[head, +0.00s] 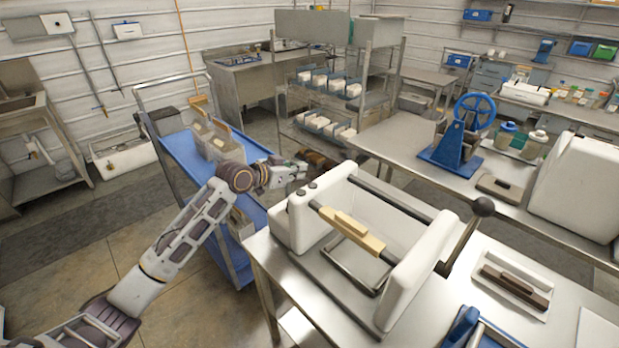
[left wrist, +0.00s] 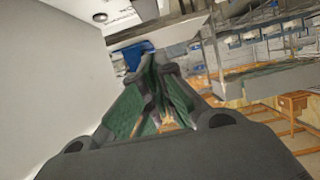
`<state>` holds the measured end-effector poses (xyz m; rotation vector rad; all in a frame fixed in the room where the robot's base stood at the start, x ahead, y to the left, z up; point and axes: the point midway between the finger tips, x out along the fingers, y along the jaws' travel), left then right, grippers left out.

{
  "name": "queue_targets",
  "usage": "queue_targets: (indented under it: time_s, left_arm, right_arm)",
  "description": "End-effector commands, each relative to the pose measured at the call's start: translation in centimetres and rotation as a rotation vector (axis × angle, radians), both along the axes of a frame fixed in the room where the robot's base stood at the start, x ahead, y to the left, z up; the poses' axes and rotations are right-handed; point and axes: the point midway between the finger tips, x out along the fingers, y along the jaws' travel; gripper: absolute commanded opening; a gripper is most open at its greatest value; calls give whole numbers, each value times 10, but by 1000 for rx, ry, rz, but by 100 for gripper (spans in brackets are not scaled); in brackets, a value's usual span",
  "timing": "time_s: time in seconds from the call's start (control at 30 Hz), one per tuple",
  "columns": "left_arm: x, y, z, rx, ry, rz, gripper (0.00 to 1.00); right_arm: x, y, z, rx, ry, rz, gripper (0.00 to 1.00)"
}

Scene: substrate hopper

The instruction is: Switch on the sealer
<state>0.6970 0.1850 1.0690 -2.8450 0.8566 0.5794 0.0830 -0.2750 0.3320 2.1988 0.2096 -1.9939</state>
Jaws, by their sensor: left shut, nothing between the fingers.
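The sealer (head: 408,268) is a white machine with a tan-handled bar and a black-knobbed lever (head: 483,208) on its right side. It stands on the metal table in the middle of the head view. Two small dark knobs sit on top of its left end. My left gripper (head: 298,172) is just behind that left end, partly hidden, and holds nothing. In the left wrist view its green-padded fingers (left wrist: 156,65) are shut, beside a large pale surface (left wrist: 50,80) that looks like the sealer's side. A small round knob shows at its top. My right gripper is out of view.
A blue cart (head: 180,150) carrying containers stands left of the table, beneath my left arm. A tray with a brown-handled tool (head: 515,285) lies right of the sealer. A metal bench (head: 390,140) with a blue hand-wheel device (head: 462,135) stands behind.

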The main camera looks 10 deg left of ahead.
Motion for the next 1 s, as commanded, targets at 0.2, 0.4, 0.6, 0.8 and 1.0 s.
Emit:
queue_targets:
  time_s: [0.2,0.4,0.6,0.8,1.0]
  left_arm:
    - [17,-12,-8,-2,0,0,0]
    - [30,-21,-20,-1,3,0,0]
    - [36,-25,-40,-1,2,-1,0]
    - [39,-26,-50,1,1,0,0]
    - [40,-27,-51,0,0,0,0]
  right_arm:
    - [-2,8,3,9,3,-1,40]
    - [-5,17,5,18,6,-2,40]
    - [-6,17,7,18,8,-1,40]
    - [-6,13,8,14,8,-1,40]
    - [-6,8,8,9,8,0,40]
